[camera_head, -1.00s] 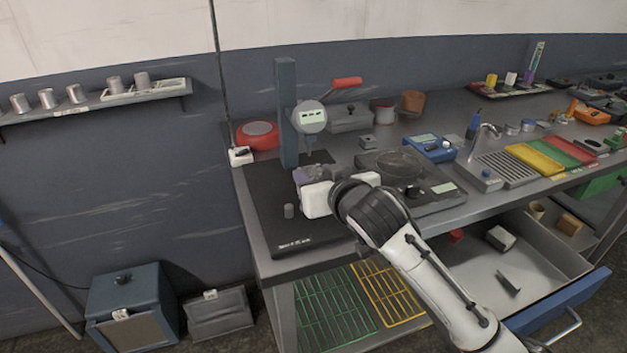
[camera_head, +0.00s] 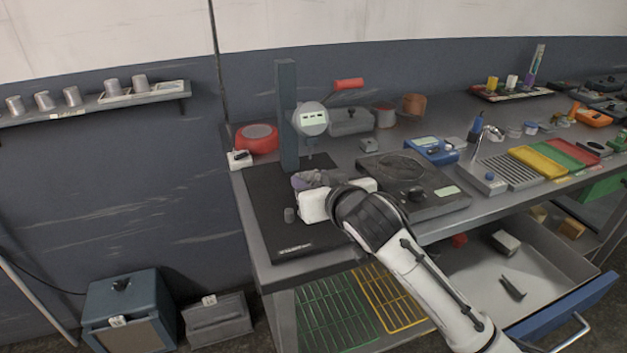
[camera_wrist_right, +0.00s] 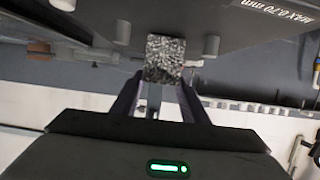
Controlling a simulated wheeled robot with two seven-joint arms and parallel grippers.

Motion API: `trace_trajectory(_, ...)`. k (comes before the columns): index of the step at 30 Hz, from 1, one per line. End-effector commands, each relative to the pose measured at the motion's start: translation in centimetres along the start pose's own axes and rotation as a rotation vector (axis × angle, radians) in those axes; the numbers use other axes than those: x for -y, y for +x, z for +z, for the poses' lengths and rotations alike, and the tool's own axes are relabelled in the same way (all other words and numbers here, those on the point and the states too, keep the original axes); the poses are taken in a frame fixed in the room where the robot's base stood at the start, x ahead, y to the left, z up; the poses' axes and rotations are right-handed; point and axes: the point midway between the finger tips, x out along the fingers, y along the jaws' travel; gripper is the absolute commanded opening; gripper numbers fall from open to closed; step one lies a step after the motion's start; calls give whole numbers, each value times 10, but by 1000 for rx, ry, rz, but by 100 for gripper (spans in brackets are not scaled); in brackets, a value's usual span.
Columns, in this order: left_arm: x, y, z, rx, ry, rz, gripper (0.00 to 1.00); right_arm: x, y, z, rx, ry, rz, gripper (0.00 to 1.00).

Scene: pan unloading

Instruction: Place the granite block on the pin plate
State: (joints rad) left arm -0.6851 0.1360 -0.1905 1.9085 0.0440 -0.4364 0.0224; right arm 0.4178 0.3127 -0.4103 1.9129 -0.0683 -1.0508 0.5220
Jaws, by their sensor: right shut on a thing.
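The granite block (camera_wrist_right: 165,58), speckled grey, sits between the fingers of my right gripper in the right wrist view. My right gripper (camera_wrist_right: 160,88) is shut on it. In the head view my right gripper (camera_head: 313,180) is over the black pin plate (camera_head: 262,199), in front of the gauge column. The white gripper body hides part of the plate, and I cannot make out the block clearly there. A short grey pin (camera_head: 289,214) stands on the plate left of the gripper. The wrist view shows the plate's dark face (camera_wrist_right: 160,14) with pins on both sides of the block. My left gripper is not in view.
A gauge stand column (camera_head: 287,115) with a dial gauge (camera_head: 310,119) rises close behind the gripper. A dark square device (camera_head: 430,194) lies to the right. An open drawer (camera_head: 480,273) is below the bench's front edge. The plate's left front area is clear.

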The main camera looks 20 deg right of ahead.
Motion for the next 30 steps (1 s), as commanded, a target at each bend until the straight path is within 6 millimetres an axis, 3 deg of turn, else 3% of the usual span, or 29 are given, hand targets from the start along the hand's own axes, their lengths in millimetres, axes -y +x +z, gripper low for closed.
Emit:
trace_trajectory(21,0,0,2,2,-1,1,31,0,1,2,-6,1,-1,3)
trace_trajectory(22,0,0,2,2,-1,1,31,0,1,2,-6,1,-1,44)
trace_trajectory(25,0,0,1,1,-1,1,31,0,1,2,-5,1,-1,61)
trace_trajectory(30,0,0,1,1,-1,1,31,0,1,3,-2,0,-1,62)
